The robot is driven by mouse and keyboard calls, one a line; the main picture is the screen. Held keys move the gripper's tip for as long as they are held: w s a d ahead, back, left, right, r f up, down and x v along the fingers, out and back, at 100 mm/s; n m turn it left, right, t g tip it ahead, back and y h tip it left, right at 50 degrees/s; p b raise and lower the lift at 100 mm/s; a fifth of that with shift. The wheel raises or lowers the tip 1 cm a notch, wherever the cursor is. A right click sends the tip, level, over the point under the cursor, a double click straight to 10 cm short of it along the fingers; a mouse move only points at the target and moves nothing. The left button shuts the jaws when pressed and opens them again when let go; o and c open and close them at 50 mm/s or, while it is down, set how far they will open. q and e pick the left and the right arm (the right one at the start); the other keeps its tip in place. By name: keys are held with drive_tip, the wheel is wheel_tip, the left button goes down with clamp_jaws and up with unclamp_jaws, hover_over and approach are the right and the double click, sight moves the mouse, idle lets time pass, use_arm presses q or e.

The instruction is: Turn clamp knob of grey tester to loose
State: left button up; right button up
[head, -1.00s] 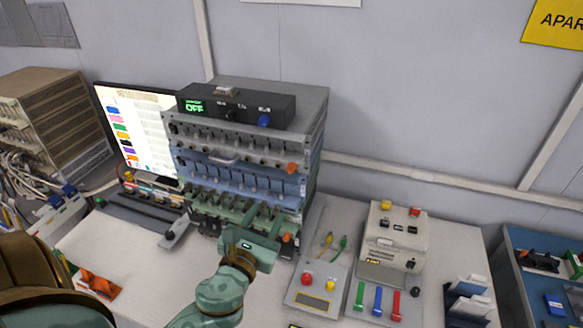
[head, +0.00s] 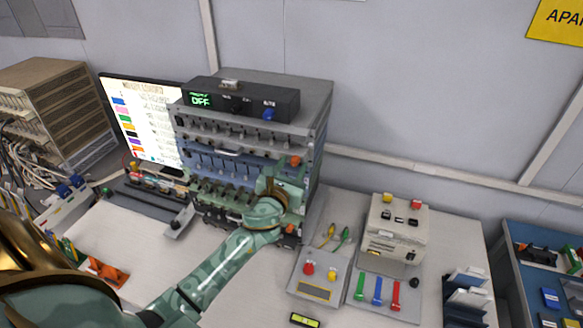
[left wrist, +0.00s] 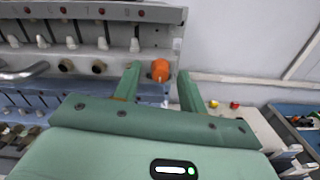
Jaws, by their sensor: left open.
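The grey tester (head: 245,143) is the upper tier of a rack of stacked testers, with a row of small levers along its front. Its orange clamp knob (head: 295,160) is at the lower right of that front. In the left wrist view the orange knob (left wrist: 160,70) appears between my two fingertips, beyond them. My left gripper (head: 272,188) is open and empty in front of the rack's right side, below the knob in the head view. It also shows in the left wrist view (left wrist: 158,76). No contact with the knob shows. My right gripper is not in view.
Below are a blue tester (head: 225,170) and a green one, partly hidden by my arm. A black box (head: 240,98) reading OFF sits on top. A screen (head: 145,125) stands left. A cream device (head: 395,228) and coloured levers stand right.

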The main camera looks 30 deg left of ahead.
use_arm(q)
clamp_jaws()
